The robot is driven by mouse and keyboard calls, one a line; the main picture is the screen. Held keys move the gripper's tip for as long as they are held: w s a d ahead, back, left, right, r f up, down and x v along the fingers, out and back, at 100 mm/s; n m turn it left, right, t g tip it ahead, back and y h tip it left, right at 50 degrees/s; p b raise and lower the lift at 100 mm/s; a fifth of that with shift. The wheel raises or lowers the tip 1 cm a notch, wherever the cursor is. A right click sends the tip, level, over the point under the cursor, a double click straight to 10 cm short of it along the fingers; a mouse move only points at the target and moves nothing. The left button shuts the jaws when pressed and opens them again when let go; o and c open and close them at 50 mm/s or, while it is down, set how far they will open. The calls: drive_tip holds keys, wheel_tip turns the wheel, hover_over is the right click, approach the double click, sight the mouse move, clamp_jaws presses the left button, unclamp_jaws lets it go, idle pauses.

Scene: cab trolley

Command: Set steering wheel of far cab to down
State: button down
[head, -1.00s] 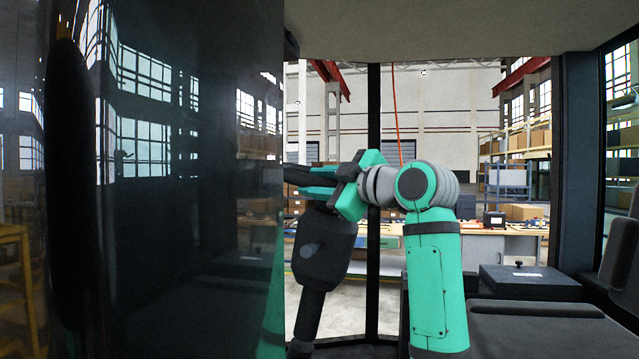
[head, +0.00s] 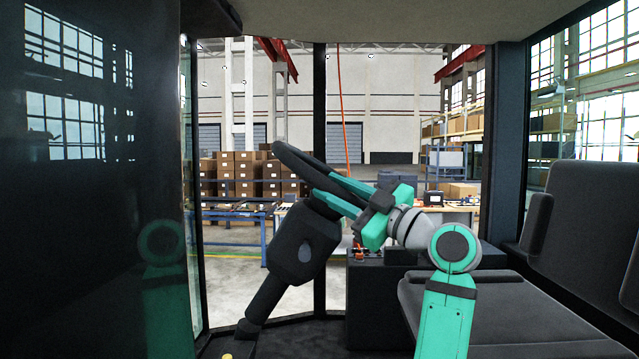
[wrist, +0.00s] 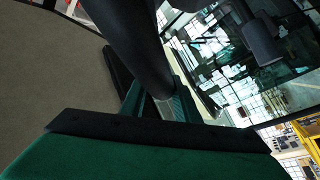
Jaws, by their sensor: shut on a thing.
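The steering wheel (head: 292,160) is a dark rim seen nearly edge-on, slanting down to the right on top of a black column (head: 300,245). The column leans, its foot to the left on the cab floor. My gripper (head: 336,194), with teal fingers, is shut on the wheel rim at its right side. In the wrist view the dark rim (wrist: 130,45) runs between my fingers (wrist: 155,100). The gripper hides the right part of the wheel.
A dark glossy panel (head: 90,200) fills the left. A grey seat (head: 500,310) with backrest (head: 585,240) stands right, close to my arm. A dark console (head: 375,290) is behind the arm. A black window post (head: 319,150) stands behind the wheel.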

drive_tip(key=shift+w+d+f, duration=0.1)
drive_tip(key=shift+f, duration=0.3)
drive_tip(key=c, duration=1.4)
unclamp_jaws()
drive_tip(key=shift+w+d, duration=0.1)
drive_tip(key=shift+c, duration=0.2)
drive_tip(key=shift+w+r, duration=0.1)
drive_tip(key=shift+s+d, duration=0.25)
drive_tip(key=shift+s, duration=0.15)
drive_tip(key=v, duration=0.8)
drive_tip(key=shift+s+d, duration=0.15)
drive_tip(key=shift+d, duration=0.1)
drive_tip(key=shift+s+d+f, duration=0.35)
drive_tip(key=shift+d+f, duration=0.05)
drive_tip(key=shift+d, duration=0.25)
